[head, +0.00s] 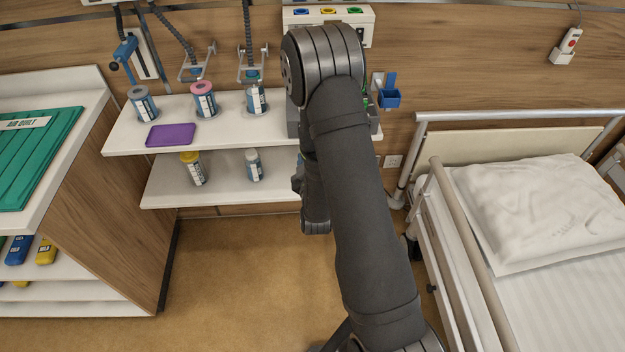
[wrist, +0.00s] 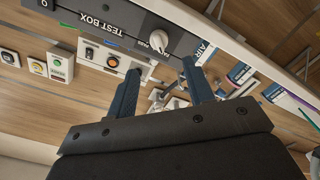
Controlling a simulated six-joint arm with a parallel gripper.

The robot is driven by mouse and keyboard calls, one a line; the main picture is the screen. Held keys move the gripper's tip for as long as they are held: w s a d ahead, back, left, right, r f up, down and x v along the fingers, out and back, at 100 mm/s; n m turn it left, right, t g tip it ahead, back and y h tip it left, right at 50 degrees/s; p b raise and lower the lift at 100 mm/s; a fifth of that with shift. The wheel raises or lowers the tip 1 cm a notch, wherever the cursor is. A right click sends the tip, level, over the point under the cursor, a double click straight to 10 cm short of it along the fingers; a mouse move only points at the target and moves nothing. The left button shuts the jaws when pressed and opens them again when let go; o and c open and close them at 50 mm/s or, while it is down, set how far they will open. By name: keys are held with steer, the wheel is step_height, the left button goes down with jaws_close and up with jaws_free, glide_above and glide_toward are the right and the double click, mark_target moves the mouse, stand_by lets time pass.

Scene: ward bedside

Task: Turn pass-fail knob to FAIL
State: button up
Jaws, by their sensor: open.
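The grey test box (wrist: 122,35) crosses the top of the wrist view, tilted, with its "TEST BOX" lettering showing. Its pass-fail knob (wrist: 159,41) is a small pale round knob with tiny lettering around it. Which word its pointer faces is too small to tell. My gripper (wrist: 161,67) is open and empty, its two dark blue fingers apart on either side of the knob's line. The fingertips appear just short of the box face, and I see no contact with the knob. In the head view my arm hides the gripper and most of the box.
White shelves (head: 125,137) hold labelled canisters and a purple tray (head: 170,134). A blue wall holder (head: 389,97) is right of my arm. A bed (head: 540,200) stands right and a cabinet (head: 110,200) left. The floor (head: 250,275) between them is clear.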

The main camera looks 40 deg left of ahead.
steer(key=v, duration=1)
steer(key=x, duration=1.7)
steer(key=s+d+m, duration=0.4)
steer(key=m, duration=0.4)
steer(key=shift+d, duration=0.3)
stand_by(2.4)
